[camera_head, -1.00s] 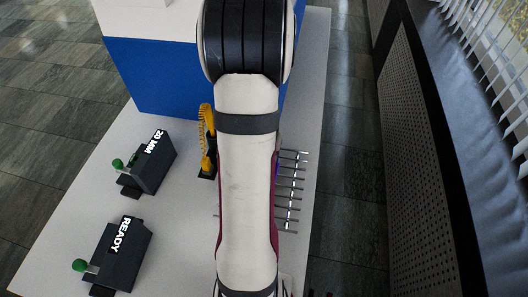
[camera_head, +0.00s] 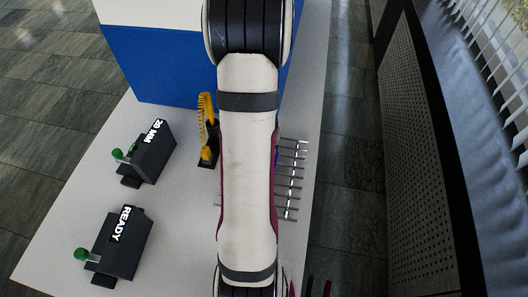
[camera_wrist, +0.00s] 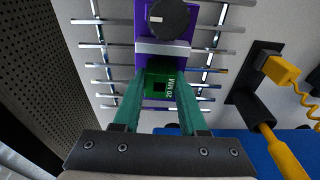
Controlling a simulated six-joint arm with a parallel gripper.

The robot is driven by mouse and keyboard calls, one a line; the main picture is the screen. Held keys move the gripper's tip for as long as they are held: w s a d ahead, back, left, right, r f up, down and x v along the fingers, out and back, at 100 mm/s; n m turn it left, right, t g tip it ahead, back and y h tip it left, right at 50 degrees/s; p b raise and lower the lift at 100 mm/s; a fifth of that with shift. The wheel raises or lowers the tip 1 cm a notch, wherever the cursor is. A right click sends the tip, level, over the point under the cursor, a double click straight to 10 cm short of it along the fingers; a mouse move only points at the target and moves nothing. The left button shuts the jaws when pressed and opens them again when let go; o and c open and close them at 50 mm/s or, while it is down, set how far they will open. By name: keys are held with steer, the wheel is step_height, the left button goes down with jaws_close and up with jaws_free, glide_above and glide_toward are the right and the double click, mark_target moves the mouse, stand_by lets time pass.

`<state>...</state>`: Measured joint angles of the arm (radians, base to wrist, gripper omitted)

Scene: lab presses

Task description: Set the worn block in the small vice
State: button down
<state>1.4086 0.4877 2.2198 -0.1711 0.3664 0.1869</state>
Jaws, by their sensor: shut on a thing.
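The block is right below a purple fixture (camera_wrist: 183,22) with a silver crossbar and a round black knob, which may be the small vice. I cannot tell whether block and fixture touch. In the head view my arm hides the gripper, the block and nearly all of the fixture.
Silver rods (camera_wrist: 90,57) form a rack around the fixture. A yellow tool with a coiled cord (camera_wrist: 283,70) stands to the right. In the head view, dark stands marked "20 MM" (camera_head: 152,158) and "READY" (camera_head: 122,250) have green knobs. A blue panel (camera_head: 165,70) stands at the far end.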

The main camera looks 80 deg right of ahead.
steer(key=shift+f, duration=0.4)
steer(key=shift+c, duration=1.8)
jaws_free()
step_height(320, 180, up, 16)
steer(key=a, duration=0.2)
steer(key=w+a+r+n+t+y, duration=0.15)
steer(key=w+a+n, duration=0.35)
steer(key=w+a, duration=0.85)
steer(key=s+a+n+g+y, duration=0.1)
steer(key=a+n, duration=0.3)
steer(key=a, duration=0.6)
steer(key=s+a+n, duration=0.3)
steer(key=s+a, duration=0.1)
steer(key=a, duration=0.7)
steer(key=shift+s+a+r+n+g+y, duration=0.25)
steer(key=shift+s+n+g+y, duration=0.05)
steer(key=shift+n+g+y, duration=0.1)
